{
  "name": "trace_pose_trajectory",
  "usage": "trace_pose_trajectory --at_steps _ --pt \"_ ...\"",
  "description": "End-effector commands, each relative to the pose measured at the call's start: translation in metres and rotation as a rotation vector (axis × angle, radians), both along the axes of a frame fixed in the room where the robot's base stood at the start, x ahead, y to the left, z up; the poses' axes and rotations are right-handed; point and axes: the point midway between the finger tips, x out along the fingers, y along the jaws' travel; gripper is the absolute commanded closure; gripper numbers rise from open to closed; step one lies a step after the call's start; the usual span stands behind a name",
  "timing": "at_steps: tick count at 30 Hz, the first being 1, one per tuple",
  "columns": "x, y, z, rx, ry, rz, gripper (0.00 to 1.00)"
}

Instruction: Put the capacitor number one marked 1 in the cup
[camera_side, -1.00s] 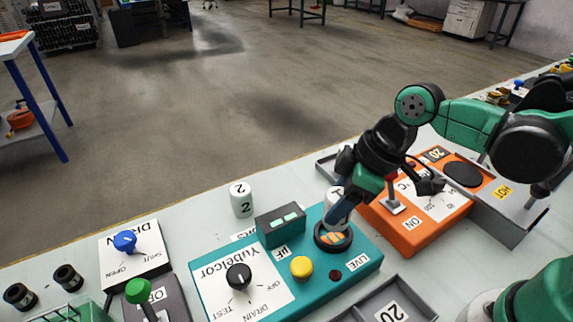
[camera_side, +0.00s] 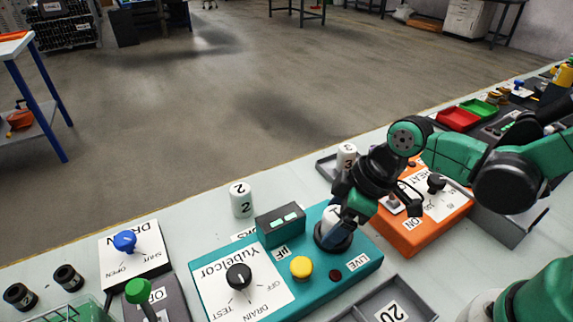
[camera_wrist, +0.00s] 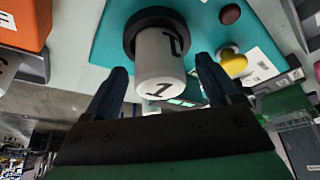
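The white capacitor marked 1 (camera_wrist: 158,64) stands in the black ring-shaped cup (camera_wrist: 130,35) on the teal Yubelcor tester in the wrist view. In the side view the capacitor (camera_side: 330,214) is partly behind my gripper, with its lower end inside the cup (camera_side: 333,242). My gripper (camera_wrist: 160,66) is open, one finger on each side of the capacitor, with gaps visible between them in the wrist view. In the side view my gripper (camera_side: 344,200) is at the capacitor's upper part, above the cup.
A white capacitor marked 2 (camera_side: 241,201) stands behind the tester (camera_side: 213,278). Another, marked 3 (camera_side: 346,156), stands near the back tray. An orange box (camera_side: 405,232) is right of the tester, and a grey tray marked 20 (camera_side: 372,303) is in front.

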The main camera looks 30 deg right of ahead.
Motion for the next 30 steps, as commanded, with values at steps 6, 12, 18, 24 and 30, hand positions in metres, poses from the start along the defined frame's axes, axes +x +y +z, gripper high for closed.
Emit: trace_pose_trajectory --at_steps 6,12,18,24,30 --pt "0.0 0.0 0.001 0.0 0.0 0.0 0.18" --pt "-0.002 -0.002 0.01 0.0 0.0 -0.001 0.18" --pt "-0.009 -0.008 0.03 0.0 0.0 -0.001 0.18" --pt "-0.015 -0.015 0.055 0.0 0.0 -0.002 0.18" --pt "-0.023 -0.023 0.081 0.001 0.0 -0.002 0.18"
